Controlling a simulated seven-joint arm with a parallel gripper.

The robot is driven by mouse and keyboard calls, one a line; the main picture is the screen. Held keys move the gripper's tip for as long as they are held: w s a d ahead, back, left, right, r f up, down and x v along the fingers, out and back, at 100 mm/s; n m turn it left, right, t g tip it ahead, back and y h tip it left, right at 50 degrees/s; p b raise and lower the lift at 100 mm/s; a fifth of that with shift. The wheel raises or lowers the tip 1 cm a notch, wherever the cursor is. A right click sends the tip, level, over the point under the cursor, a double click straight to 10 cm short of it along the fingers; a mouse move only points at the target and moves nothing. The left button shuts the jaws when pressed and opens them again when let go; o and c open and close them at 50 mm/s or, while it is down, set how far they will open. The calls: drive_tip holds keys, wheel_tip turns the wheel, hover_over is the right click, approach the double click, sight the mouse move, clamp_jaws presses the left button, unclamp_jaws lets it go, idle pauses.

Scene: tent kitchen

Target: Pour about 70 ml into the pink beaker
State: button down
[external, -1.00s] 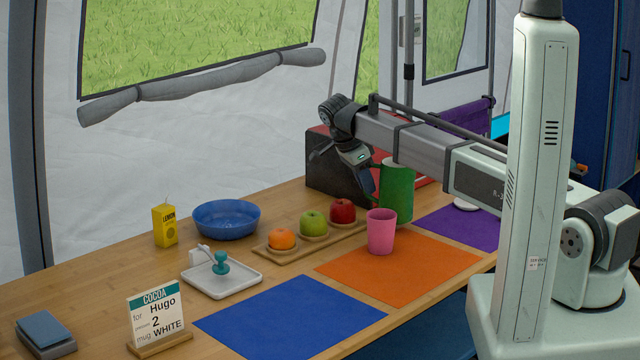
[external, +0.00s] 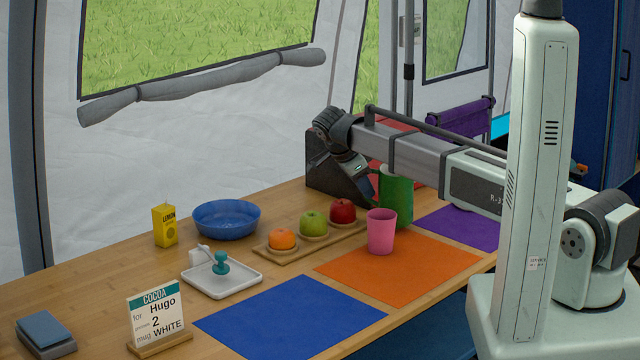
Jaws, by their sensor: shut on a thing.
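The pink beaker (external: 381,233) stands upright at the back-left edge of the orange mat (external: 425,272). A tall green container (external: 397,195) is directly behind it and to its right, its lower left hidden by the beaker. My gripper (external: 370,187) comes in from the left and is shut on the green container; the fingertips are mostly hidden. The container looks close to upright, perhaps slightly tilted. No stream of liquid shows, and the beaker's contents cannot be seen.
A fruit board (external: 268,255) with an orange and two apples lies left of the beaker. A blue bowl (external: 226,221), white tray (external: 222,286) and order card (external: 156,318) are further left. The blue mat (external: 290,318) is clear.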

drive_tip(key=s+t, duration=0.1)
drive_tip(key=s+t+h, duration=0.1)
drive_tip(key=t, duration=0.1)
drive_tip(key=shift+a+r+m+h, duration=0.15)
drive_tip(key=shift+a+m+h, duration=0.15)
drive_tip(key=shift+s+a+r+n+t+h+p, duration=0.1)
drive_tip(key=shift+s+r+n+t+h+p, duration=0.4)
drive_tip(key=shift+n+t+p, duration=1)
drive_tip(key=shift+w+r+n+t+h+p, duration=0.15)
drive_tip(key=shift+r+n+t+p, duration=0.7)
drive_tip(key=shift+t, duration=1.3)
drive_tip(key=shift+s+a+r+n+t+h+p, duration=0.1)
drive_tip(key=shift+s+r+n+t+h+p, duration=0.4)
drive_tip(key=shift+t+p, duration=1.15)
